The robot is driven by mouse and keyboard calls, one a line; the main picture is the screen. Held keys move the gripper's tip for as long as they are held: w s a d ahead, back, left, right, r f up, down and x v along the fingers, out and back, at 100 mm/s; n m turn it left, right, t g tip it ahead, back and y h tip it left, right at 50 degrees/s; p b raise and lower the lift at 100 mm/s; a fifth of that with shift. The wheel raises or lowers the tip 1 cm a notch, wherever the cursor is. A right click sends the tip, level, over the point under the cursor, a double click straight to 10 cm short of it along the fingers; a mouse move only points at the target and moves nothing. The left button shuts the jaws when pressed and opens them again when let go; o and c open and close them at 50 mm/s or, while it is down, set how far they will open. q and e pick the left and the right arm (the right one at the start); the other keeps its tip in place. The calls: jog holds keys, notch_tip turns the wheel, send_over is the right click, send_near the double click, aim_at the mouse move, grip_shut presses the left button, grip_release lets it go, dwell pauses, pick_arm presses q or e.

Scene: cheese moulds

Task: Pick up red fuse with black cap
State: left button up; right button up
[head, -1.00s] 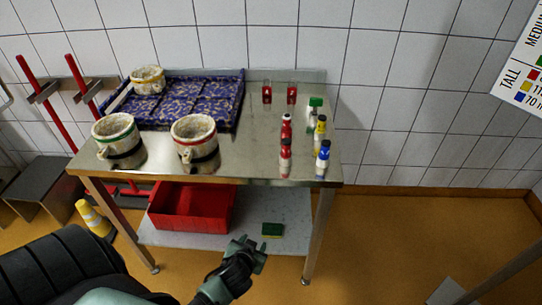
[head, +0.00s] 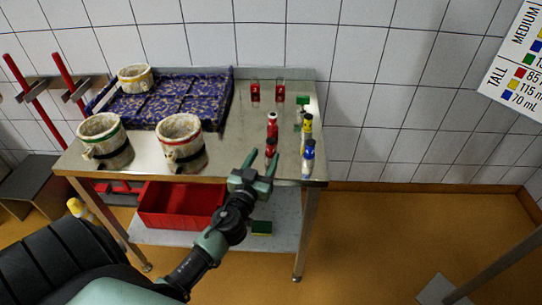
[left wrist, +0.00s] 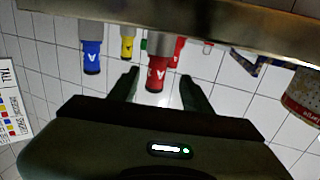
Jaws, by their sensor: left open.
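Two red fuses stand one behind the other on the right part of the metal table. The nearer red fuse (head: 271,143) has a dark top; its lower part is hidden by my gripper. The farther red fuse (head: 273,121) stands just behind it. My left gripper (head: 263,157) is open and empty at the table's front edge, just in front of the nearer red fuse. In the left wrist view, which is upside down, this red fuse with a black cap (left wrist: 157,72) shows between the spread fingers (left wrist: 157,88). My right gripper is not in view.
A blue bottle-like piece (head: 308,158), a yellow one (head: 307,124) and a green one (head: 303,101) stand close on the right. Two red-filled glass pieces (head: 255,92) stand at the back. Moulds (head: 182,140) and a blue patterned tray (head: 160,122) fill the left.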

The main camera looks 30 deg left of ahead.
aim_at(273, 142)
pick_arm(q)
jog(key=shift+w+r+h, duration=0.1)
jog(key=shift+w+h, duration=0.2)
jog(key=shift+w, duration=0.2)
jog(key=x, duration=0.2)
jog(key=p+x, duration=0.1)
jog(key=x, duration=0.1)
jog(key=p+x, duration=0.1)
jog(key=x, duration=0.1)
jog(key=shift+w+r, duration=0.2)
jog(key=shift+r, duration=0.05)
jog(key=shift+w+a+f, duration=0.1)
jog(key=shift+w+f, duration=0.05)
jog(key=shift+w, duration=0.4)
grip_shut()
